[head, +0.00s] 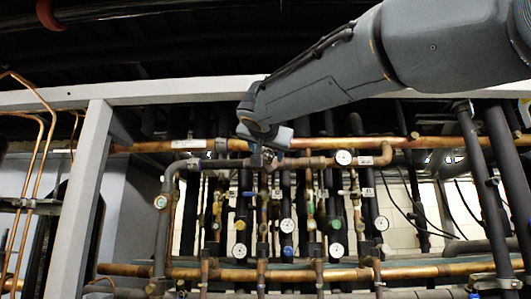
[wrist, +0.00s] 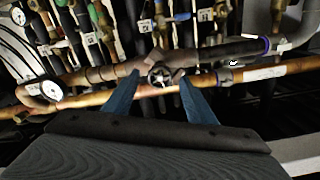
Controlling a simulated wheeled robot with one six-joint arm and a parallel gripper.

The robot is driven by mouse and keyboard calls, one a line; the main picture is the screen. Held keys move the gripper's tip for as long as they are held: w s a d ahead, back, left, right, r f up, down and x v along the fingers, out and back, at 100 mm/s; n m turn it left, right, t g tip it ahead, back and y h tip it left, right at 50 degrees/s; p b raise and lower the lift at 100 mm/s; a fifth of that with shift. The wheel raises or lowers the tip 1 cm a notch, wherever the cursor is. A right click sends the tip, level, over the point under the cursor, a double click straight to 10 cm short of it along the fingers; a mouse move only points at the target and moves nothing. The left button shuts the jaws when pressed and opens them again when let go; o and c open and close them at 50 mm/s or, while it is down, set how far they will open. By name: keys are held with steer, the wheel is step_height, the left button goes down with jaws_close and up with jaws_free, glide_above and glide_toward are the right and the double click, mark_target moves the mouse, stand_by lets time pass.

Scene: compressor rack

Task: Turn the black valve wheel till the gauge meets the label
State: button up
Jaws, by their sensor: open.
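The black valve wheel (wrist: 160,75) sits on the dark horizontal pipe in the wrist view, seen nearly end-on. My gripper (wrist: 161,84) is open, with one blue finger on each side of the wheel; I cannot tell whether either touches it. In the head view my gripper (head: 267,157) is at the same pipe and largely hides the wheel. A round white gauge (head: 343,157) is on this pipe to the right, with a white label (head: 366,160) beside it. The gauge also shows at left in the wrist view (wrist: 52,91); its needle is too small to read.
A copper pipe (head: 420,142) runs behind the dark pipe. Below are several vertical pipes, more gauges (head: 287,225) and coloured valves. A white frame post (head: 82,200) stands at left, and a white beam (head: 190,92) crosses above.

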mark_target(268, 154)
steer(key=shift+w+d+p, duration=0.1)
steer(key=shift+w+p, duration=0.65)
steer(key=shift+w, duration=1.15)
